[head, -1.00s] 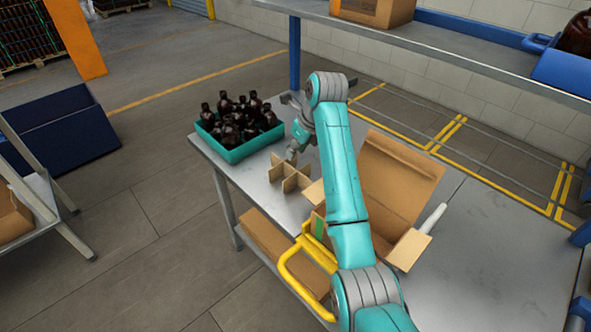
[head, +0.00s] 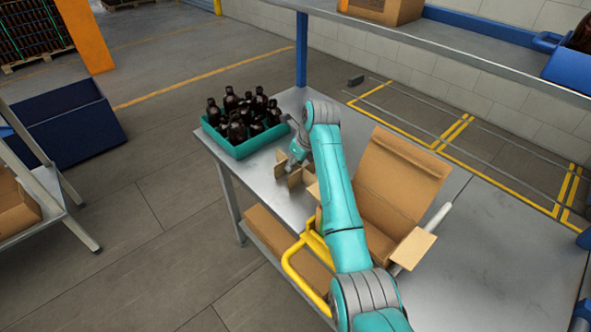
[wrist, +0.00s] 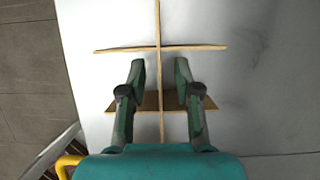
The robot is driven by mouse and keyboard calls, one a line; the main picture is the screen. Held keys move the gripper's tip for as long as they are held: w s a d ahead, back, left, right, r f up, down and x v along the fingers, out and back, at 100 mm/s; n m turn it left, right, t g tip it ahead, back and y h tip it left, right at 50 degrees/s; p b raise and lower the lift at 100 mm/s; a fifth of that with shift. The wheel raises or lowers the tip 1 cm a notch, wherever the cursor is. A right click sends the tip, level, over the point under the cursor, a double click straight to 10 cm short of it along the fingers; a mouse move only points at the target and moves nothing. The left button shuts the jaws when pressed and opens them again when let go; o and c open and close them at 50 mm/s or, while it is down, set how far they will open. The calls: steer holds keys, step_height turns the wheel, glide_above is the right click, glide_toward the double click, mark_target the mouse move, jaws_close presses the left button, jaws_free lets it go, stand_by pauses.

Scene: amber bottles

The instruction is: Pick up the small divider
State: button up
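The small divider is a set of crossed brown cardboard slats (head: 282,168) standing on the metal table, left of the open cardboard box. In the wrist view the divider (wrist: 158,32) shows from above, with one long slat crossed by two others. My gripper (wrist: 160,68) is open, with one finger on each side of the long slat and visible gaps between. The fingers lie over the nearer cross slat; whether they touch it I cannot tell. In the head view my arm partly hides the divider and gripper.
A teal crate (head: 236,152) of dark bottles stands just behind and left of the divider. The open cardboard box (head: 395,185) stands to the right, beside my arm. A shelf (head: 480,62) runs above the table's back.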

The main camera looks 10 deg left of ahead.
jaws_close()
